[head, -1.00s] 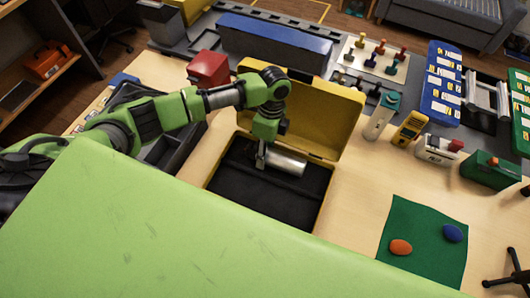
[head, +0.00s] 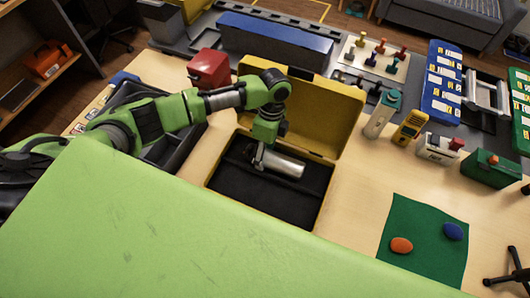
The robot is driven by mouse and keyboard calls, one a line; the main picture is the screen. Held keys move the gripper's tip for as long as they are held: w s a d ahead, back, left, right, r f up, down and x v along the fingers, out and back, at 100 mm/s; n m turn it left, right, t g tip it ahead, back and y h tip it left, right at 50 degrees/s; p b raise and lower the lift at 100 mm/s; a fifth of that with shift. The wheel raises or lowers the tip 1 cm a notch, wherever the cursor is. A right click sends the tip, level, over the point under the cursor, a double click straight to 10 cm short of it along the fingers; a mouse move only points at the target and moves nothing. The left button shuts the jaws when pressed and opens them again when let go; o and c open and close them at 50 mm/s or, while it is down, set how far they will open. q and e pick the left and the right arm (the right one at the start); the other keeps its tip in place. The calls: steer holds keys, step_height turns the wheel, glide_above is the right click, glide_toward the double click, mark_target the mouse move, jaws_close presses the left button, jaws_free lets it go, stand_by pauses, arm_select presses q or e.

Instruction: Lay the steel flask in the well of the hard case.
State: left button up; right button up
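The steel flask (head: 284,165) is a shiny cylinder, lying roughly sideways over the dark lining of the hard case. The hard case (head: 320,117) is yellow, with its lid standing open at the back and a black interior in front. My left gripper (head: 260,159) points down at the left end of the flask and appears shut on it; the fingers are small and partly merge with the flask. I cannot tell whether the flask touches the lining or is just above it. My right gripper is not in view.
A red box (head: 209,69) stands behind my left arm, beside the case. A dark tray (head: 179,146) lies left of the case. A teal-capped bottle (head: 382,114) and a yellow meter (head: 410,128) stand to its right. A green mat (head: 424,262) lies front right.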

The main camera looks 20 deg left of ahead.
arm_select(q)
steer(key=shift+f, duration=0.15)
steer(key=shift+w, duration=0.1)
steer(key=shift+w+r, duration=0.15)
steer(key=shift+r, duration=0.35)
steer(key=v, duration=1.1)
steer(key=shift+s+r, duration=0.1)
steer(key=shift+s, duration=0.15)
